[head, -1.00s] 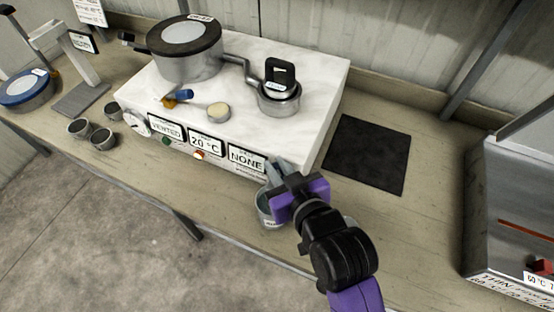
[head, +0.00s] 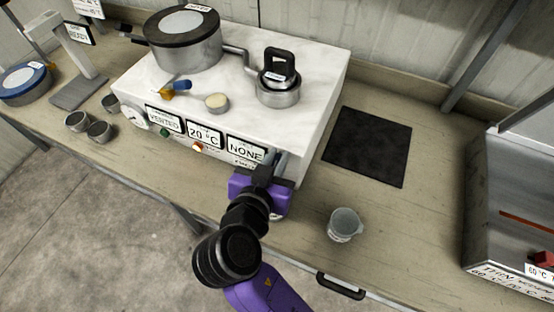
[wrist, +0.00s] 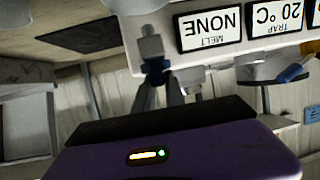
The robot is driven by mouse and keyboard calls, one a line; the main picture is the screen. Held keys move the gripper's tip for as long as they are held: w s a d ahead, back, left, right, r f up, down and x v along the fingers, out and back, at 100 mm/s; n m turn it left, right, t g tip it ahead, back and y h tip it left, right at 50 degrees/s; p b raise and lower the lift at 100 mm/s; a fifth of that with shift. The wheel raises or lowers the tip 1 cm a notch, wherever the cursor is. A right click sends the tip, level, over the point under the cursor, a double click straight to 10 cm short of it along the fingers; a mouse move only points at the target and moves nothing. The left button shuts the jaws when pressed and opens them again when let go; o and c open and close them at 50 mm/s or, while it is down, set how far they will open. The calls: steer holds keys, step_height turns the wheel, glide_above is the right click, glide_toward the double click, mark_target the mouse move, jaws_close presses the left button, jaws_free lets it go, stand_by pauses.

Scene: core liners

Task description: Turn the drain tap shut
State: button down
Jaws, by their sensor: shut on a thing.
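My gripper (wrist: 160,80) is shut on the tap there. In the head view my gripper (head: 272,163) is at the unit's front right corner and covers most of the tap. How far the tap is turned cannot be told.
A clear cup (head: 343,225) stands on the bench right of my arm. A pale edge, perhaps another cup (head: 278,216), shows behind my wrist. A black mat (head: 368,147) lies right of the unit, and a metal tray (head: 510,200) stands at far right.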

steer(key=shift+s+f+m+g+h, duration=0.15)
steer(key=shift+f+m+g+h, duration=0.15)
steer(key=shift+f+m+h, duration=0.25)
steer(key=shift+h, duration=0.25)
steer(key=c, duration=1.4)
jaws_free()
steer(key=shift+r, duration=0.2)
steer(key=b+v, duration=0.2)
steer(key=v, duration=0.5)
steer(key=shift+s+r, duration=0.15)
steer(key=shift+s, duration=0.15)
steer(key=shift+a, duration=0.15)
